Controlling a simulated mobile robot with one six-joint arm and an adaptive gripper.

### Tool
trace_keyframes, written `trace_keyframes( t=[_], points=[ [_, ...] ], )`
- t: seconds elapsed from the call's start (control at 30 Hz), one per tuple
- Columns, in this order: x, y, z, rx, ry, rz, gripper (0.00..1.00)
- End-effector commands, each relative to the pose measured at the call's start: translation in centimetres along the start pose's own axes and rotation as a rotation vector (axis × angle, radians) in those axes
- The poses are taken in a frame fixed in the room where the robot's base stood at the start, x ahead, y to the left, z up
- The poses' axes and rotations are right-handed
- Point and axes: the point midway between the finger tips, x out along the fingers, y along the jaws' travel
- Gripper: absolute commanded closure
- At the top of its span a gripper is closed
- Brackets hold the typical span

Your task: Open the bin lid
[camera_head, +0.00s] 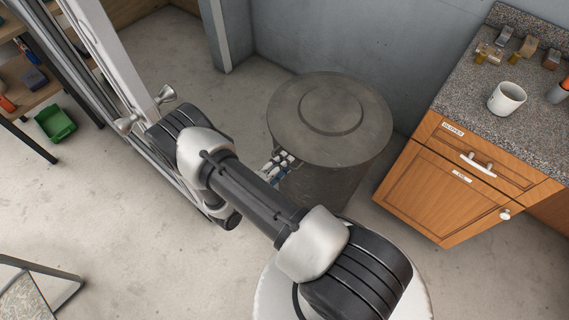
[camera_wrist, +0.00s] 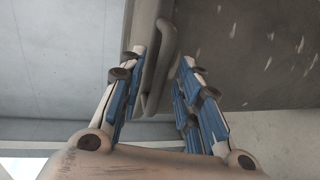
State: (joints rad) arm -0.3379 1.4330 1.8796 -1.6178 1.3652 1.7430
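The bin (camera_head: 330,190) is a dark grey metal drum against the back wall. Its round lid (camera_head: 332,113) lies flat on top and looks shut. My gripper (camera_head: 279,164) is at the bin's upper front left, just below the lid rim, partly hidden by my arm. In the wrist view my gripper (camera_wrist: 162,58) has its blue-padded fingers apart. A grey bar-like handle (camera_wrist: 162,68) lies between them, with visible gaps on both sides. The handle is hidden in the head view. A dark grey surface of the bin (camera_wrist: 255,55) fills the right of the wrist view.
A wooden cabinet (camera_head: 455,185) with a granite top and a white mug (camera_head: 506,98) stands right of the bin.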

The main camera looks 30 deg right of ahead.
Motion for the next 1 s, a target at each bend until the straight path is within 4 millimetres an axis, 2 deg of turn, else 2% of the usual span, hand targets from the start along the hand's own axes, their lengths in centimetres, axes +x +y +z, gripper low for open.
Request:
trace_keyframes(
  t=[0.13, 0.43, 0.9, 1.0],
  points=[
    [1.05, -0.01, 0.03, 0.001, -0.001, 0.0, 0.69],
    [1.19, 0.04, -0.02, 0.0, 0.001, 0.0, 0.69],
    [1.17, 0.03, -0.01, 0.0, 0.0, 0.0, 1.0],
    [1.17, 0.03, -0.01, 0.0, 0.0, 0.0, 1.0]
  ],
)
